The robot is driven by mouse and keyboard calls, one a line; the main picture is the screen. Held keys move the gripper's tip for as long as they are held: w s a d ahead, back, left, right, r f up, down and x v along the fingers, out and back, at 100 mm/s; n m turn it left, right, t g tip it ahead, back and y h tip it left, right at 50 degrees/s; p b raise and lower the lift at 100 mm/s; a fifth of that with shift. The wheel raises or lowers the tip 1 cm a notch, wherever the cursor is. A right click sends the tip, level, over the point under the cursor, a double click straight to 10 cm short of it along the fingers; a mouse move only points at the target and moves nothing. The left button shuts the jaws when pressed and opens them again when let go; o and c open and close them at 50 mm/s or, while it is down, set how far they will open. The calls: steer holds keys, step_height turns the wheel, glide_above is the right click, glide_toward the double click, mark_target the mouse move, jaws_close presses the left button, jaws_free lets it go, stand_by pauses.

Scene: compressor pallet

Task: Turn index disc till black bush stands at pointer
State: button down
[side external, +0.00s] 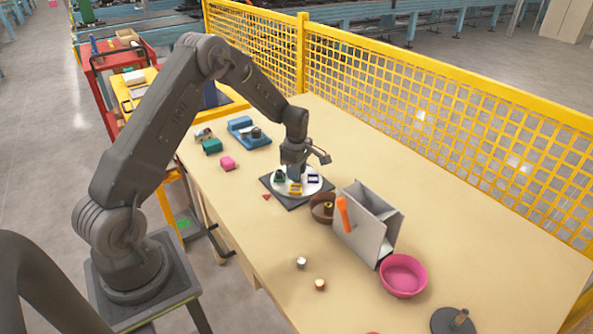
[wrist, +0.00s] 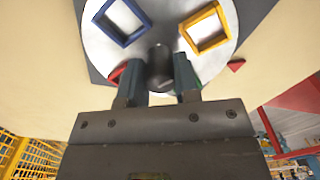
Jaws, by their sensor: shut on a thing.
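The white index disc (side external: 273,186) sits on a dark square base (side external: 299,206). It carries a yellow square frame (side external: 295,189), a blue one (side external: 314,179) and a green one (side external: 280,177). A red one (wrist: 119,72) shows partly in the wrist view. Something dark is at the green frame; I cannot tell whether it is the black bush. A red triangular pointer (side external: 266,197) lies beside the base, nearest the gap between green and yellow. My gripper (wrist: 160,80) points down at the disc's middle, shut on the dark central knob (wrist: 160,60). Its fingers partly hide the red and green frames.
A yellow mesh fence (side external: 430,100) borders the table.

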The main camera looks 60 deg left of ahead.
steer(key=shift+n, duration=3.8)
steer(key=c, duration=0.8)
jaws_free()
steer(key=shift+c, duration=0.2)
step_height(320, 180, up, 14)
